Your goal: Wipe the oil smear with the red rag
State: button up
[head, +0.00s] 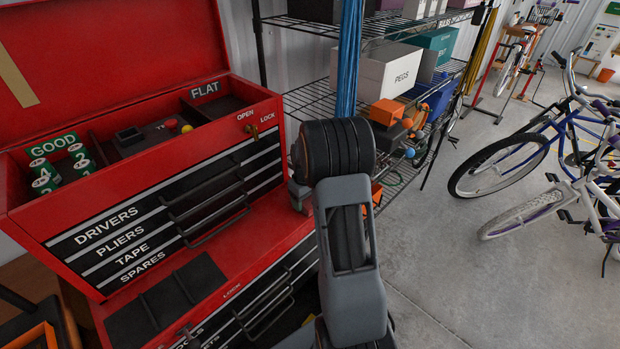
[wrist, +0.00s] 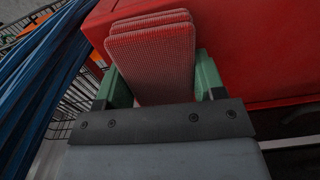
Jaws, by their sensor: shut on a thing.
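The red rag (wrist: 152,55) shows in the wrist view as a folded, textured stack of pale red layers. It stands between the two green fingers of my gripper (wrist: 160,82), which is shut on it. A plain red surface lies behind and to the right of the rag, close to it; I cannot tell whether they touch. I cannot make out the oil smear in either view.
A red tool chest (head: 200,148) with its lid up stands on a lower red cabinet (head: 258,255) with a black mat (head: 165,298) on top. Wire shelves (head: 310,97) with boxes stand behind. Blue strands (wrist: 35,85) hang close by at left. Bicycles stand right; concrete floor between is clear.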

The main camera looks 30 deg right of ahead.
jog(key=shift+d, duration=0.5)
jog(key=shift+w+d+r, duration=0.1)
jog(key=shift+d+r, duration=0.05)
jog(key=shift+r, duration=0.1)
notch_tip(320, 180, up, 3)
jog(key=shift+r+p, duration=0.2)
jog(key=shift+p, duration=0.85)
jog(key=shift+r+p, duration=1.45)
jog(key=shift+r, duration=0.75)
jog(key=shift+f, duration=0.1)
